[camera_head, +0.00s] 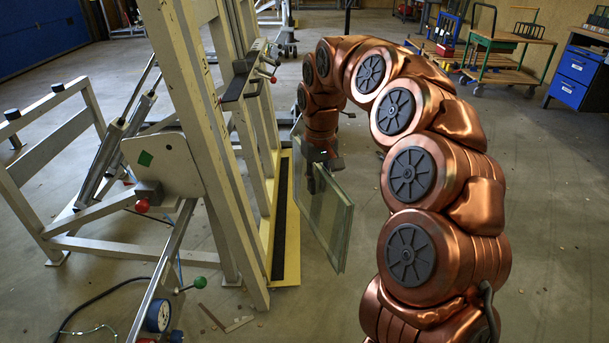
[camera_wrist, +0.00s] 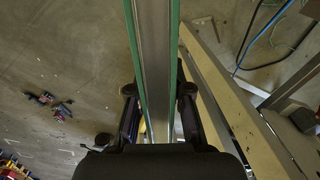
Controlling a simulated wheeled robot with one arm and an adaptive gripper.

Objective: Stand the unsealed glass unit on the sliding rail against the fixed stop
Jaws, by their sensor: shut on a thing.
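The glass unit (camera_head: 330,222), two greenish panes with a gap between them, hangs upright in the air right of the tilting frame (camera_head: 196,100). My gripper (camera_head: 318,165) is shut on its upper edge area. In the wrist view the glass unit (camera_wrist: 153,50) shows edge-on, with green pane edges and a grey spacer, between the fingers of my gripper (camera_wrist: 158,95). A black strip on a yellow base (camera_head: 283,215), perhaps the sliding rail, runs along the frame's foot, apart from the glass. I cannot make out which part is the fixed stop.
A black clamp with red-tipped handles (camera_head: 245,78) juts from the frame. A pale beam (camera_wrist: 225,100) runs close right of the glass in the wrist view. Carts (camera_head: 505,50) and a blue cabinet (camera_head: 577,75) stand far right.

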